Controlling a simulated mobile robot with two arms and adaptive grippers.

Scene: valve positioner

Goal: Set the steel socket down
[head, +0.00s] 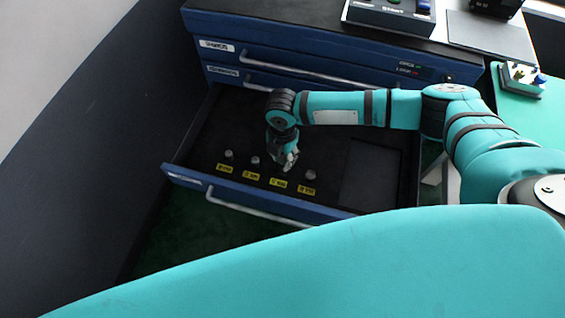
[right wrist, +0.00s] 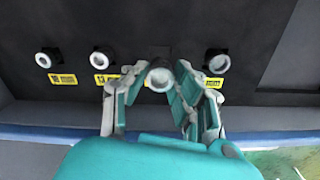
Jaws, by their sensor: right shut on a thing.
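The steel socket (right wrist: 160,78) is a short round metal piece with a pale end. It sits between the fingers of my right gripper (right wrist: 158,92) in the right wrist view. In the head view my right gripper (head: 287,161) points down into the open drawer (head: 200,182), just behind the third yellow label (head: 278,183) from the left. It is shut on the socket, which its fingers mostly hide there. I cannot tell whether the socket touches the drawer floor. My left gripper is not in view.
Other sockets stand in the same row: two to the left (head: 229,154) (head: 255,160) and one to the right (head: 310,175), each behind a yellow label. An empty-looking dark recess (head: 372,175) lies at the drawer's right. Blue cabinet drawers (head: 290,62) rise behind.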

